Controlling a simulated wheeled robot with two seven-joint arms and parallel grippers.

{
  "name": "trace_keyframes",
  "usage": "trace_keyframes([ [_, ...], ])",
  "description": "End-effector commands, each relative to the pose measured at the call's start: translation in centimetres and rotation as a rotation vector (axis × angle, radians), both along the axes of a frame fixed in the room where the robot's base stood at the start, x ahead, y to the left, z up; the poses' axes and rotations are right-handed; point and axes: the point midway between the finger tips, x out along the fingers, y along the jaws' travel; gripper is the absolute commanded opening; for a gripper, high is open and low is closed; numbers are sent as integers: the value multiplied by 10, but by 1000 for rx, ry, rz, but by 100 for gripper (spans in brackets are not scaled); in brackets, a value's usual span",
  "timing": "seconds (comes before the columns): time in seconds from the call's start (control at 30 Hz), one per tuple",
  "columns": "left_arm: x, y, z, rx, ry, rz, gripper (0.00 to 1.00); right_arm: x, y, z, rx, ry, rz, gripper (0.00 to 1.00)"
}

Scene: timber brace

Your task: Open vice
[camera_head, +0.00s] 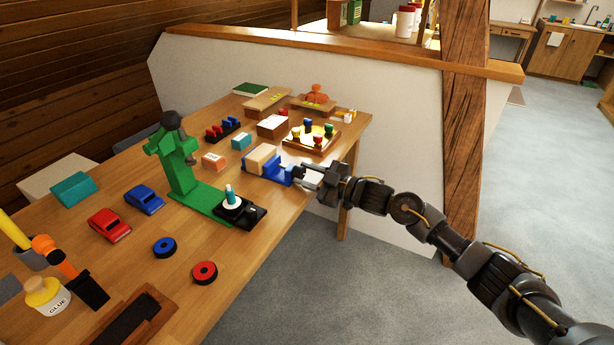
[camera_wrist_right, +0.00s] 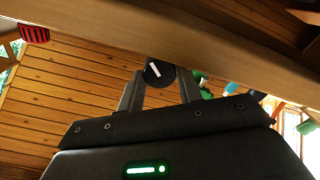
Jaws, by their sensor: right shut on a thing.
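The blue vice (camera_head: 277,177) stands at the right edge of the wooden workbench in the head view. A light wooden block (camera_head: 261,158) sits at its jaws; whether it is clamped I cannot tell. My right gripper (camera_head: 305,172) reaches the vice's front end from the right. In the right wrist view, my right gripper (camera_wrist_right: 161,88) has its two fingers on either side of a round dark knob (camera_wrist_right: 158,72) with a white mark, and is shut on it. The vice body is mostly hidden in that view. My left gripper is not in view.
A green drill press (camera_head: 180,175) stands left of the vice, with a white-and-teal bottle (camera_head: 232,197) on its dark base. A tray of coloured pegs (camera_head: 311,137) lies behind the vice. Toy cars (camera_head: 144,199) and wheels lie nearer. A timber post (camera_head: 464,120) stands at right; floor beyond is clear.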

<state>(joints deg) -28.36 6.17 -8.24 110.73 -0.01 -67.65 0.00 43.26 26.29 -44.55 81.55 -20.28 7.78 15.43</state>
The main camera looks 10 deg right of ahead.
Motion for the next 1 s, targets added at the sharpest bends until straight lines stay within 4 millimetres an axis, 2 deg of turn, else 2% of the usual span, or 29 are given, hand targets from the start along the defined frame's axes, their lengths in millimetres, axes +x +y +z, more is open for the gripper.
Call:
trace_keyframes([
  [0.53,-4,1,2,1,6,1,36,0,0,-1,-18,-23,0,12],
  [0.57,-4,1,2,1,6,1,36,0,0,-1,-18,-23,0,38],
  [0.7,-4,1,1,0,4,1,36,0,0,-1,-18,-23,0,56],
  [1.0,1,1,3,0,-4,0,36,-1,-1,0,-18,-22,0,57],
])
